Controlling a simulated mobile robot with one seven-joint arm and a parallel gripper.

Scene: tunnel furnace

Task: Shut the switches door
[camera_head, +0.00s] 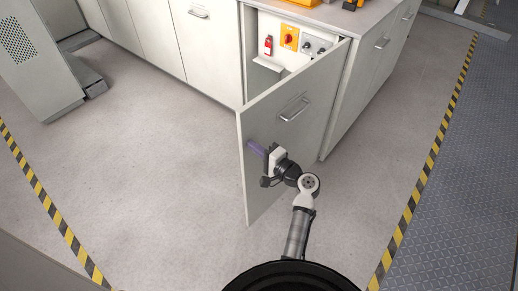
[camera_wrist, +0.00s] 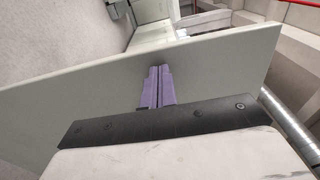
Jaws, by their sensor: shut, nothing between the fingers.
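The switches door (camera_head: 290,125) is a light grey cabinet door with a bar handle (camera_head: 294,108). It stands open, swung out from the cabinet, with its hinge side at the right. In the wrist view the door (camera_wrist: 90,110) spans the picture as a slanted panel. My gripper (camera_head: 256,149) is at the door's outer face, below the handle and toward its free edge. Its purple fingers (camera_wrist: 158,72) are shut together with nothing between them. Their tips are at or very near the panel; I cannot tell whether they touch.
Inside the open cabinet (camera_head: 258,90) are a red switch on a yellow plate (camera_head: 289,37), a red padlock (camera_head: 268,45) and dark knobs. Closed cabinets (camera_head: 185,45) run left. The grey floor (camera_head: 150,170) is clear left of the door. Yellow-black tape (camera_head: 430,160) marks the floor.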

